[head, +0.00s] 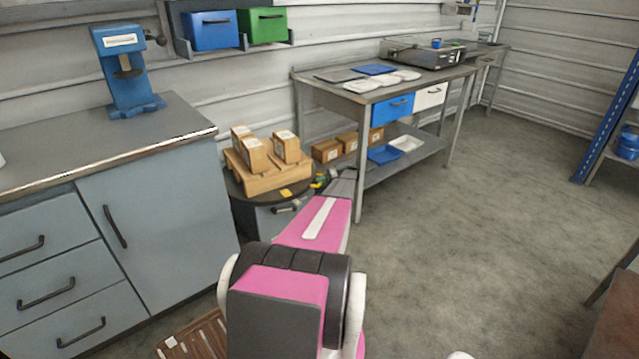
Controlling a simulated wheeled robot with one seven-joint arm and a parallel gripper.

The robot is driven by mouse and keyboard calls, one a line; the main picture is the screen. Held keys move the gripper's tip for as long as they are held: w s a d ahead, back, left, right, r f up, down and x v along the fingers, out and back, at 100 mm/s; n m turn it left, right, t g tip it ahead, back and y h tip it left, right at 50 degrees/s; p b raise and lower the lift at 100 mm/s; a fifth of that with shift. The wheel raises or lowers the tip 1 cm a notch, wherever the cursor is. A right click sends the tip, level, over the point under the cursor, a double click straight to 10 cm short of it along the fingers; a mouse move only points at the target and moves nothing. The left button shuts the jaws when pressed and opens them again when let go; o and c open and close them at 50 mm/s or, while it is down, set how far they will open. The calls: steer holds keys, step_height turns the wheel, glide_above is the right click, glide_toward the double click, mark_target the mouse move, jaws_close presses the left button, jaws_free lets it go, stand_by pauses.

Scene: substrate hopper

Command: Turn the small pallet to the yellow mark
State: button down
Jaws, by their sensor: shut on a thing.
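A small wooden pallet (262,182) with several brown boxes (254,157) on it sits on a dark round turntable (236,188), left of centre in the head view. The pallet lies at an angle to the cabinet front. A yellow mark (286,192) shows by the pallet's near right side. My pink arm reaches forward, and my gripper (321,182) is at the turntable's right edge, apart from the pallet. It is shut at that edge; the fingertips are small and partly hidden, so the exact grip point is unclear.
A grey bench (150,125) with a blue press (125,75) stands at left. A steel table (345,88) with a lower shelf of boxes and trays stands close behind the turntable to the right. Open floor (470,220) lies on the right.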

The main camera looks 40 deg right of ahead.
steer(key=shift+w, duration=0.1)
steer(key=c, duration=1.1)
jaws_free()
